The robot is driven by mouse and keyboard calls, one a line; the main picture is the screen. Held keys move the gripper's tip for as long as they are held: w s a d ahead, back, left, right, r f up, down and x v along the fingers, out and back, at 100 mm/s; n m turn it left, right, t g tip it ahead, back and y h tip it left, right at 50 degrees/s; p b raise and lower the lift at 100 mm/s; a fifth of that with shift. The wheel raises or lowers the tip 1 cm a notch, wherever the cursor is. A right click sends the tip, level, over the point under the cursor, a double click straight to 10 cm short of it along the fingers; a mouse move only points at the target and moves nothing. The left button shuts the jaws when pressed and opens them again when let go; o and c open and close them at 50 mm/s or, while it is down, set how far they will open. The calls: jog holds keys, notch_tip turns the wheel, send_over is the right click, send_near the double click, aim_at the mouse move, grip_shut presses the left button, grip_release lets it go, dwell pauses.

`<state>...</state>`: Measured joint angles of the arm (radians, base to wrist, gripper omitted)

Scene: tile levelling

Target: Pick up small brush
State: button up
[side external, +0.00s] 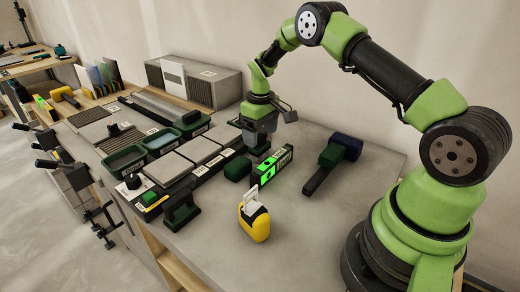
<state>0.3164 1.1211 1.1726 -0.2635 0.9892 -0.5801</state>
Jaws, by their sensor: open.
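I cannot pick out the small brush for certain in this view. A small dark item (113,130) on the grey ribbed plate at the left is too small to identify. My gripper (256,146) points down over the back middle of the grey table, and its fingertips are hard to make out. It is open, and I see nothing held in it. A dark green block (238,167) lies just in front and to the left of it. A green spirit level (271,166) stands in front and to the right. Whatever lies directly behind my gripper is hidden.
A yellow holder with white pieces (254,223) stands at the front. A dark mallet (338,152) lies to the right. Green trays (124,159), grey tiles (168,167) and a black-handled tool (181,212) fill the left.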

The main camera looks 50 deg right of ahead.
aim_at(260, 147)
notch_tip(260, 147, down, 5)
jog(key=shift+a+r, duration=0.1)
jog(key=shift+a, duration=0.05)
